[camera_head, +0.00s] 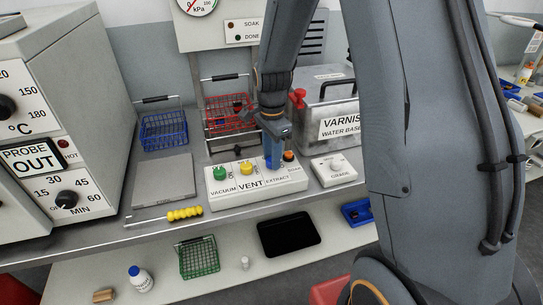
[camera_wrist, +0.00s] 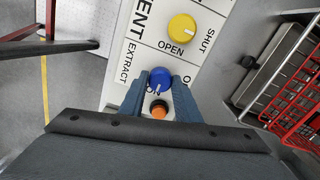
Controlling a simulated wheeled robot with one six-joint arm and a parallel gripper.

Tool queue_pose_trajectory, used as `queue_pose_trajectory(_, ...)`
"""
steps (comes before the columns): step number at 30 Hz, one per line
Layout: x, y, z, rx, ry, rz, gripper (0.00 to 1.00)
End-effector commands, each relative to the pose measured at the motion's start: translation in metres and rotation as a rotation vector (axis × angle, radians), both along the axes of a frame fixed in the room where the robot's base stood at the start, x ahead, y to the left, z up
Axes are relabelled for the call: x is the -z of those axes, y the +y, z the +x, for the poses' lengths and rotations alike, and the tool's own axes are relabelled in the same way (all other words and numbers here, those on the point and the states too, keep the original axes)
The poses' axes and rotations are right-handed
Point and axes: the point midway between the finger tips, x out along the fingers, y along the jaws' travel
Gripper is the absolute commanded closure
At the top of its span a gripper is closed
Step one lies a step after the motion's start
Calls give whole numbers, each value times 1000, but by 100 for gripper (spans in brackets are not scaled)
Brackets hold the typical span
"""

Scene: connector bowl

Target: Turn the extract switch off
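The extract switch is a round blue knob (camera_wrist: 160,78) with a white pointer line, on the white VENT panel (camera_head: 233,190). In the wrist view its pointer slants down and left, toward the partly covered word ON. My gripper (camera_wrist: 160,80) reaches down over it, one blue-grey finger on each side of the knob. The fingertips lie very close to its sides; I cannot tell whether they press on it. In the head view my gripper (camera_head: 273,160) hides the knob.
On the same panel are a green knob (camera_head: 220,173), a yellow knob (camera_head: 246,168) and an orange knob (camera_head: 289,156), which is close beside my fingers. A red wire basket (camera_head: 228,115) and a varnish tank (camera_head: 338,124) stand behind. A white box (camera_head: 333,170) sits at right.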

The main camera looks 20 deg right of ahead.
Motion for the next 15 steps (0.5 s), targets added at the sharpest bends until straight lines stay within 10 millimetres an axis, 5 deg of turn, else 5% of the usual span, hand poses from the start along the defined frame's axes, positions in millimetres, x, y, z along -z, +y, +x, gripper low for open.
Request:
queue_pose_trajectory(4, 0, 0, 0, 0, 0, 0, 94)
queue_pose_trajectory(15, -1, 0, 0, -62, 1, 0, 93)
